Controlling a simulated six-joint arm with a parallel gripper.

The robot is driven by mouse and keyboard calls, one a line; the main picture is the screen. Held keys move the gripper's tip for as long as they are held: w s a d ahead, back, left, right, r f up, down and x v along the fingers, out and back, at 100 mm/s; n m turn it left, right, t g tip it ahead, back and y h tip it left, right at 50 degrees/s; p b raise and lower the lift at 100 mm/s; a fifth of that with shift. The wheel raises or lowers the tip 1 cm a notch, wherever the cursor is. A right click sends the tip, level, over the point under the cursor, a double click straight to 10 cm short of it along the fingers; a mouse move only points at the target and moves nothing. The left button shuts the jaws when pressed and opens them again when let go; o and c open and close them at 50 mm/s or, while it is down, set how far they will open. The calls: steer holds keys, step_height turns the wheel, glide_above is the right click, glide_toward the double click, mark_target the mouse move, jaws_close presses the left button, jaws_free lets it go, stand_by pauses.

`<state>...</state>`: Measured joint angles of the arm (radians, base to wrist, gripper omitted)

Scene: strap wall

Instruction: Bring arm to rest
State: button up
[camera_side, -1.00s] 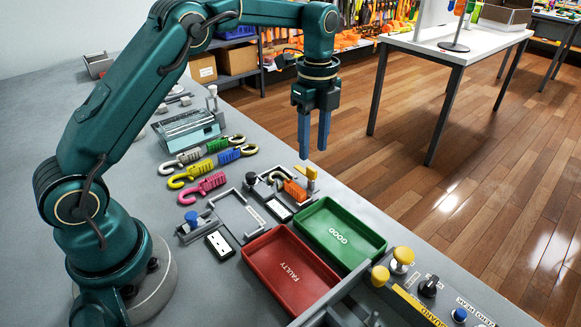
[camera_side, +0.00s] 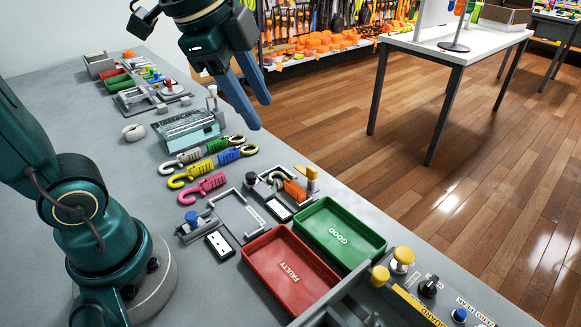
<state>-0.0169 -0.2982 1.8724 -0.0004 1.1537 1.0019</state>
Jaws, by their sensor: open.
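My gripper (camera_side: 246,102) hangs in the upper middle of the side view, its two blue fingers apart with nothing between them. It appears above the far edge of the grey bench (camera_side: 110,215), clear of the things on it. Much of my arm between the base and the gripper is outside the picture.
Several coloured hooks (camera_side: 205,183) lie mid-bench beside a glass-topped case (camera_side: 188,130). An orange hook (camera_side: 296,190) sits in a fixture. The red FAULTY tray (camera_side: 262,262) and green GOOD tray (camera_side: 318,217) are empty. A white table (camera_side: 470,40) stands beyond open floor.

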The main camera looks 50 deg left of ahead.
steer(key=s+f+n, duration=0.7)
steer(key=n, duration=0.4)
steer(key=shift+s+d+t, duration=0.15)
steer(key=shift+s+t, duration=0.25)
